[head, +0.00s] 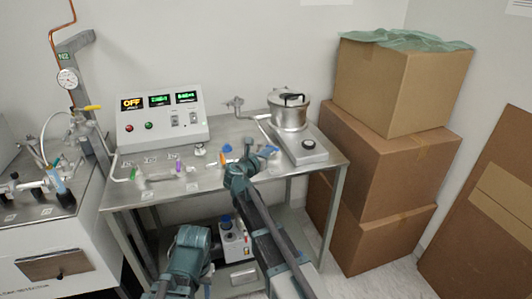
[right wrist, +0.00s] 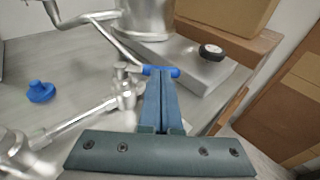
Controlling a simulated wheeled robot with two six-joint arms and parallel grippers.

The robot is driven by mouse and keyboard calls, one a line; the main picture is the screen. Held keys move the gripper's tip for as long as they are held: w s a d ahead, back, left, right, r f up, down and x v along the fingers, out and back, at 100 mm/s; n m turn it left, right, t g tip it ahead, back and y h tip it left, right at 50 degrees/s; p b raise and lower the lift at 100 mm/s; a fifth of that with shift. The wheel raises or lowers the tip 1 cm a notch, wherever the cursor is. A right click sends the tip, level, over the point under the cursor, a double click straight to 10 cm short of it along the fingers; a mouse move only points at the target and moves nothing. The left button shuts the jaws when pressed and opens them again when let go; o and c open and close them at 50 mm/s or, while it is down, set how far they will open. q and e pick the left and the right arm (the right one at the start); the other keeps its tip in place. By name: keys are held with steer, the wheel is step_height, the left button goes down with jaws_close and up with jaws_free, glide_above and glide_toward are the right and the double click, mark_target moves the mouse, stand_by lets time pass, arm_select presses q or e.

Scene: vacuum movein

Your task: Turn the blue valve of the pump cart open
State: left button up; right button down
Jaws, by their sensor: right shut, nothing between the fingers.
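The blue valve handle (right wrist: 160,71) is a short bar lying crosswise on a metal pipe fitting (right wrist: 125,85) in the right wrist view. In the head view my right gripper (head: 248,158) reaches over the cart's front edge and hides part of the piping.
The pump cart top (head: 330,158) carries a control box (head: 160,118) reading OFF, a metal pot (head: 289,112) and a separate blue knob (right wrist: 41,91). Small coloured valves stand along the front piping. Stacked cardboard boxes (head: 385,150) stand right; another bench (head: 45,240) stands left.

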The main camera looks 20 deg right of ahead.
steer(key=shift+d+n+t+y, duration=0.7)
steer(key=shift+n+y, duration=0.2)
steer(key=shift+y, duration=0.1)
steer(key=n+y, duration=0.1)
steer(key=d+n+t+y, duration=0.1)
steer(key=y, duration=0.1)
steer(key=shift+w+t, duration=0.3)
steer(key=shift+w, duration=0.1)
steer(key=shift+w+d+n, duration=0.1)
steer(key=shift+w+n, duration=0.15)
steer(key=shift+n, duration=0.15)
steer(key=shift+w+d, duration=0.7)
steer(key=shift+w, duration=0.05)
steer(key=shift+w+d, duration=0.1)
steer(key=shift+w, duration=0.05)
steer(key=shift+r, duration=0.1)
steer(key=shift+s, duration=0.65)
arm_select(q)
steer(key=r+p, duration=0.1)
steer(key=d+r+p, duration=0.1)
steer(key=shift+s+d+r+p, duration=0.2)
steer(key=shift+s+r+p, duration=0.05)
steer(key=shift+r+p, duration=0.15)
arm_select(e)
steer(key=s+r, duration=0.2)
steer(key=s, duration=1)
steer(key=shift+s+d+r, duration=0.2)
steer(key=shift+s+r, duration=0.1)
steer(key=shift+s, duration=0.05)
